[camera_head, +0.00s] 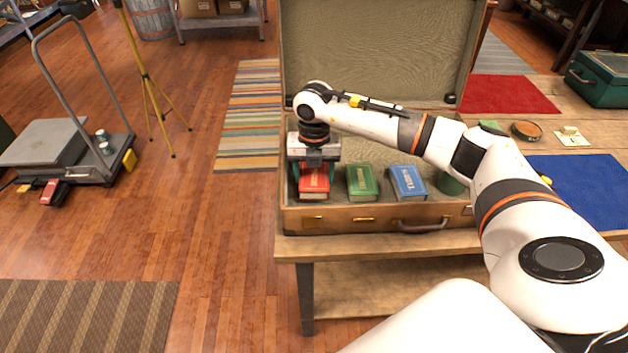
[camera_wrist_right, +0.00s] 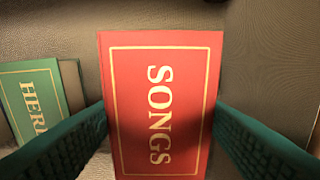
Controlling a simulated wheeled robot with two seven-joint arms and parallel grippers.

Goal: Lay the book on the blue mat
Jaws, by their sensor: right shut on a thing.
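A red book titled SONGS (camera_head: 314,183) is at the left end of the open suitcase (camera_head: 345,220). It also shows in the right wrist view (camera_wrist_right: 165,60), between the two green finger pads. My right gripper (camera_head: 314,170) points down and is shut on this red book. The gripper hides part of the book in the head view. I cannot tell whether the book is touching the suitcase floor. My left gripper is not in view.
A green book (camera_head: 362,183) and a blue book (camera_head: 408,183) are in the suitcase to the right of the red one.

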